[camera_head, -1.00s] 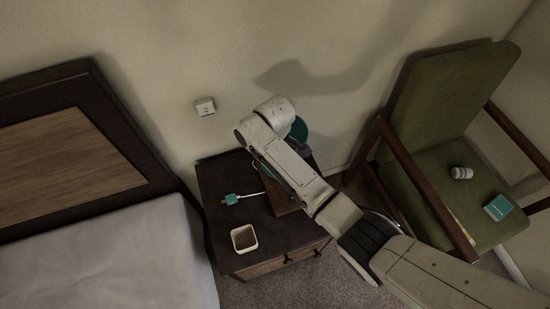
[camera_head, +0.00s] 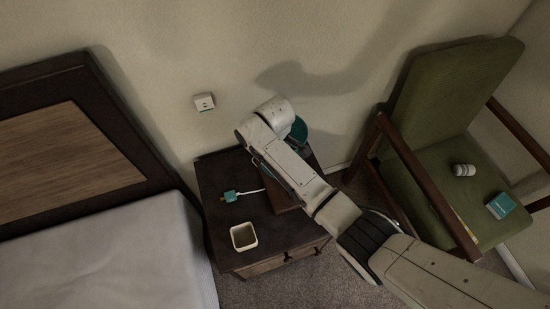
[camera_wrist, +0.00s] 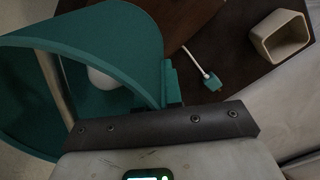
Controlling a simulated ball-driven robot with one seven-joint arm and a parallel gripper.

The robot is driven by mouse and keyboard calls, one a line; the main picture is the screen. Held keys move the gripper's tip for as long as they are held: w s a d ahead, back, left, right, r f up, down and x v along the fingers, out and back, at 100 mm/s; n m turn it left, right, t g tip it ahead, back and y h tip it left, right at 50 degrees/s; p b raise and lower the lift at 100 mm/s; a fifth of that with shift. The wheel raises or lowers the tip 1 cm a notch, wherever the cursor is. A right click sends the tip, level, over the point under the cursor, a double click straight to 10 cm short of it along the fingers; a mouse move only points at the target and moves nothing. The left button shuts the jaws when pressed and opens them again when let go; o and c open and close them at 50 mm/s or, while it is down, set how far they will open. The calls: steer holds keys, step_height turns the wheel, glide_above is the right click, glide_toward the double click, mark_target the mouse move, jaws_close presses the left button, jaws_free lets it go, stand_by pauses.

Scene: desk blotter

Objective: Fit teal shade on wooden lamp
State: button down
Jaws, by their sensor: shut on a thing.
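The teal shade (camera_wrist: 130,40) fills the left of the wrist view, and my gripper (camera_wrist: 172,90) is shut on its edge. A white rounded bulb (camera_wrist: 104,78) shows through the shade's opening, with a pale rod (camera_wrist: 54,85) beside it. I cannot tell whether the shade is seated. In the head view, part of the shade (camera_head: 299,129) shows behind my arm, which hides my gripper. A reddish-brown wooden piece (camera_head: 280,190), perhaps part of the lamp, stands on the nightstand, mostly hidden by my arm. It also shows in the wrist view (camera_wrist: 180,18).
The dark nightstand (camera_head: 222,179) carries a square cream cup (camera_head: 243,237) and a teal plug (camera_head: 230,196) on a white cord. The bed (camera_head: 110,255) is to the left. A green chair (camera_head: 440,110) stands to the right, with a small white jar (camera_head: 464,170) and teal box (camera_head: 501,205).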

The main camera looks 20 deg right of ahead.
steer(key=shift+f+b, duration=0.5)
steer(key=shift+f, duration=0.3)
steer(key=c, duration=1.2)
jaws_free()
step_height(320, 180, up, 11)
steer(key=shift+f, duration=0.1)
